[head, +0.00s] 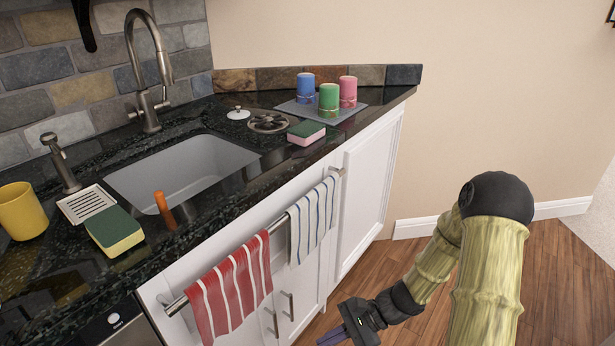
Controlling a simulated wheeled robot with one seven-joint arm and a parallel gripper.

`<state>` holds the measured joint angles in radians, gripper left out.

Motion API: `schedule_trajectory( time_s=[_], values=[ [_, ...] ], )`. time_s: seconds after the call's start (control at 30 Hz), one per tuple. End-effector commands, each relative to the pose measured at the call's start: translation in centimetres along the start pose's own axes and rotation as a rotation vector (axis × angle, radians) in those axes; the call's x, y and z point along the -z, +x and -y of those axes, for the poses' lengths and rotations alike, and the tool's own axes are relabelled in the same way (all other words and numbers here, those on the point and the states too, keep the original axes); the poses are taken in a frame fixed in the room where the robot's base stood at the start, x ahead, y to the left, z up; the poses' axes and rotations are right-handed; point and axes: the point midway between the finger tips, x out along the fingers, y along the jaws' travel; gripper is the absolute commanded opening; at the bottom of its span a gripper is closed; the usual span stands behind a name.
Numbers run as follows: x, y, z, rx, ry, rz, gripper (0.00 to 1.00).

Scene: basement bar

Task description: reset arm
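My gripper (335,337) shows at the bottom edge of the head view, low in front of the white cabinet doors and above the wood floor. Its fingers point down and left and are partly cut off by the frame, so I cannot tell if they are open or shut. My arm (487,270) is folded at its elbow on the right side of the view. It is apart from the counter and the towels.
A black counter (225,204) with a sink (185,170) fills the left. A red striped towel (232,290) and a white striped towel (312,220) hang from a rail in front. Candles (328,100) and sponges (115,230) stand on top. Floor (560,270) at right is clear.

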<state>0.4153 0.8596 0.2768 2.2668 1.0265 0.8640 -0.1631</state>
Motion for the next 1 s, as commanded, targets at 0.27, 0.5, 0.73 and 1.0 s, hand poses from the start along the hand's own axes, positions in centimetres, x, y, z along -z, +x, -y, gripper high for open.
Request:
schedule_trajectory(
  time_s=[0.27, 0.5, 0.73, 1.0],
  values=[
    [-2.0, -3.7, -3.3, -0.300, -0.292, -0.279, 0.00],
    [-3.5, -8.0, -4.4, -0.497, -0.559, -0.524, 0.00],
    [-5.3, -11.8, -4.0, -0.619, -0.798, -0.731, 0.00],
    [-7.4, -14.4, -3.2, -0.685, -0.999, -0.889, 0.00]
  ],
)
